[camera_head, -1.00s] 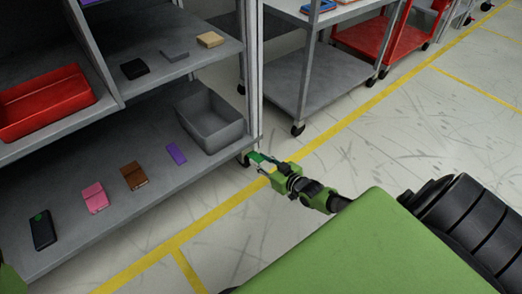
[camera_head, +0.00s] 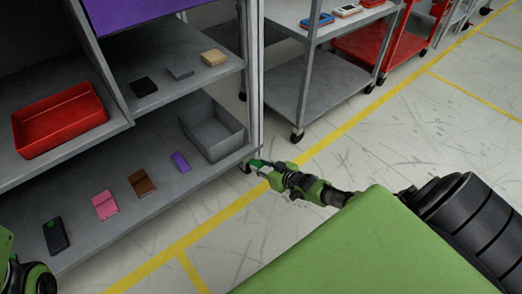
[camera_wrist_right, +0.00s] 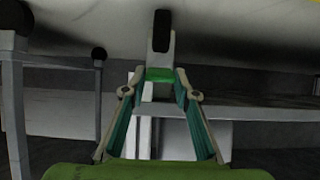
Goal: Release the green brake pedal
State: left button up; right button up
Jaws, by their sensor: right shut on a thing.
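The green brake pedal (camera_wrist_right: 166,75) sits on a caster in the right wrist view, below a dark wheel (camera_wrist_right: 161,30) and between my fingertips. In the head view the pedal (camera_head: 257,163) is a small green patch at the shelf unit's front right corner, partly hidden by my gripper. My right gripper (camera_head: 264,168) is at that corner, low near the floor, and in the wrist view its fingers (camera_wrist_right: 159,84) are shut on the pedal. At the lower left of the head view, only a green and black part of my left arm shows, with no fingers.
The grey shelf unit (camera_head: 130,207) holds a grey bin (camera_head: 213,137), a red bin (camera_head: 60,118) and several small boxes. A grey cart (camera_head: 310,92) and a red cart (camera_head: 385,50) stand behind. Open floor (camera_head: 430,135) with yellow lines lies to the right.

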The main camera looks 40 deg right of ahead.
jog(key=o, duration=1.1)
jog(key=shift+s, duration=0.1)
jog(key=v, duration=1.2)
jog(key=shift+a, duration=0.1)
